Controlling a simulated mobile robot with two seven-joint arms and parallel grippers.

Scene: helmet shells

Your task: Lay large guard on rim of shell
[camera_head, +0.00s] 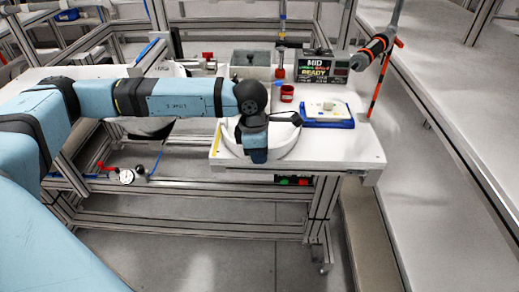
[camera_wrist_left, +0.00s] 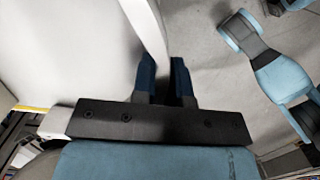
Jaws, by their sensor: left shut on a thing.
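My left gripper (camera_head: 257,155) points down at the front edge of the white worktable. In the left wrist view its two fingers (camera_wrist_left: 166,82) are closed on a thin white curved strip (camera_wrist_left: 148,28), which looks like the large guard. A white rounded piece (camera_head: 287,146), apparently the shell, shows on the table beside and behind the gripper. The gripper and wrist hide part of it. I cannot tell guard from shell there, nor whether they touch. My right gripper is in neither view.
A blue tray (camera_head: 327,122) with a pale piece stands right of the rounded piece. A red cup (camera_head: 287,93), a grey bin (camera_head: 251,64) and a display box (camera_head: 314,67) are behind. A black-and-orange tool (camera_head: 377,47) hangs at the right. The table's right front is clear.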

